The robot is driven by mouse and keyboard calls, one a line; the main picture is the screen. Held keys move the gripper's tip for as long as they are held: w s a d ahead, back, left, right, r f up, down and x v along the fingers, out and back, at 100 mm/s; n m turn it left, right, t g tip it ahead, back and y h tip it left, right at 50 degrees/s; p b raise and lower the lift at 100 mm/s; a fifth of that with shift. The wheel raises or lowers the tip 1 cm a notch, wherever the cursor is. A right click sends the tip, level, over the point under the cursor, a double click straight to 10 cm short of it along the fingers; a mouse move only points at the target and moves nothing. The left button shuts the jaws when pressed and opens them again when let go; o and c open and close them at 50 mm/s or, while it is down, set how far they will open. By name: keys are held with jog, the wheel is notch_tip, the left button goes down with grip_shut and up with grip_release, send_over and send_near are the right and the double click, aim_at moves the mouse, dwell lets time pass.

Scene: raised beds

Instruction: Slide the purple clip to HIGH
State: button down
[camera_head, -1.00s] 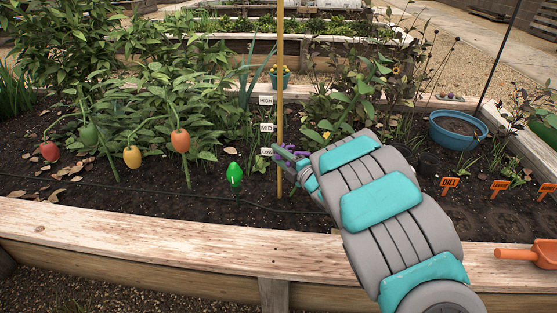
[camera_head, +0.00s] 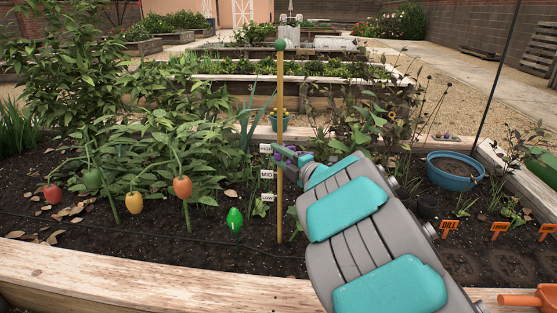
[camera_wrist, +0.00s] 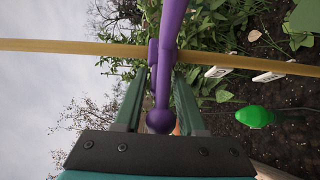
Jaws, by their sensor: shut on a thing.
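The purple clip (camera_head: 287,157) is on a thin upright yellow pole (camera_head: 280,95), mostly hidden by my gripper (camera_head: 293,154) in the head view. The HIGH label (camera_head: 266,148) is close to the clip's height, just left of it. The MID label (camera_head: 267,174) and LOW label (camera_head: 267,197) are below. In the wrist view the purple clip (camera_wrist: 163,85) lies between the green fingers of my gripper (camera_wrist: 158,95), its round-ended stem held and its body against the pole (camera_wrist: 80,47). Two white labels (camera_wrist: 217,71) show beside the pole; the HIGH label cannot be made out there.
Pepper plants with a red pepper (camera_head: 52,194), a yellow one (camera_head: 133,203) and an orange one (camera_head: 182,187) stand left of the pole. A bright green bulb-shaped thing (camera_head: 234,219) is in the soil nearby. A blue pot (camera_head: 453,171) and orange markers (camera_head: 449,229) are right.

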jog(key=shift+r, duration=0.35)
jog(key=c, duration=0.7)
grip_release()
jog(key=shift+f, duration=0.1)
jog(key=shift+s+d, duration=0.35)
jog(key=shift+d, duration=0.05)
jog(key=v, duration=0.6)
jog(key=shift+s+d+b, duration=0.2)
jog(key=shift+s+b, duration=0.1)
